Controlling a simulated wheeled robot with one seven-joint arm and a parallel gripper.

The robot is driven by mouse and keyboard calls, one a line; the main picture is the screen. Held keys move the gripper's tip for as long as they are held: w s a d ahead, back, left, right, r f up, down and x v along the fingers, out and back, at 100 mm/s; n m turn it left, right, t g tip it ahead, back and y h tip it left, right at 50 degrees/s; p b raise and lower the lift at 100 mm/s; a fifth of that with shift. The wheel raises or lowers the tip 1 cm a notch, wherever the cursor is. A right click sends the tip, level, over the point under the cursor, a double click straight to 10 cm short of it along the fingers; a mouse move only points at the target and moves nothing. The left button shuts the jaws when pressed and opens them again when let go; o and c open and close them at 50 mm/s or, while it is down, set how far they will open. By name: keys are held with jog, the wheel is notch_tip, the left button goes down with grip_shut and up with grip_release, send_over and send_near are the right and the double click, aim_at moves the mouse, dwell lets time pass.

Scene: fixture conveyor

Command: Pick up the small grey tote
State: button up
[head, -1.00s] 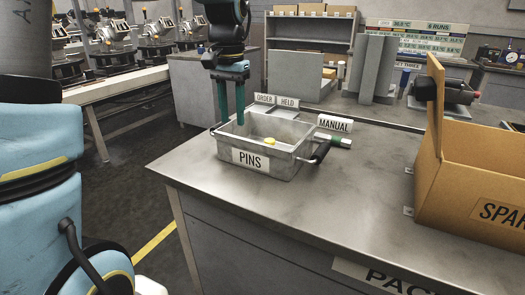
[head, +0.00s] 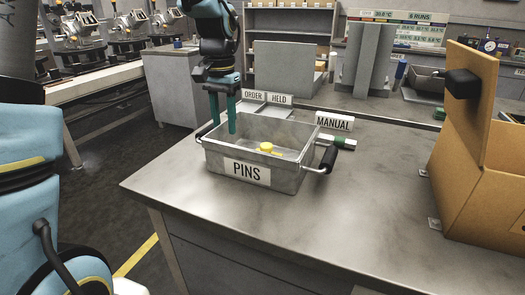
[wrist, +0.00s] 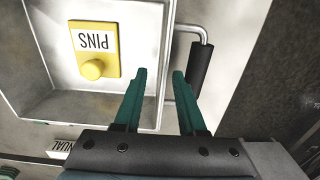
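The small grey tote (head: 290,178) is an open metal box labelled PINS. It stands upright on the bench, with a black-gripped wire handle at each end (head: 328,158). A yellow knob on a yellow plate shows inside it. My gripper (head: 222,130) points down at the tote's left end and is open and empty. In the wrist view the tote's rim (wrist: 165,35) runs between my two fingertips (wrist: 159,75). The left finger is over the inside, the right finger beside the black handle grip (wrist: 201,68). I cannot tell whether a finger touches the tote.
A cardboard carton (head: 450,185) stands at the right. The bench front (head: 300,225) is clear.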

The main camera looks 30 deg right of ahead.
aim_at(224, 140)
jog(key=shift+a+f+p, duration=0.15)
jog(key=shift+f+p, duration=0.2)
jog(key=shift+f, duration=2.3)
grip_shut()
jog(key=shift+r, duration=0.1)
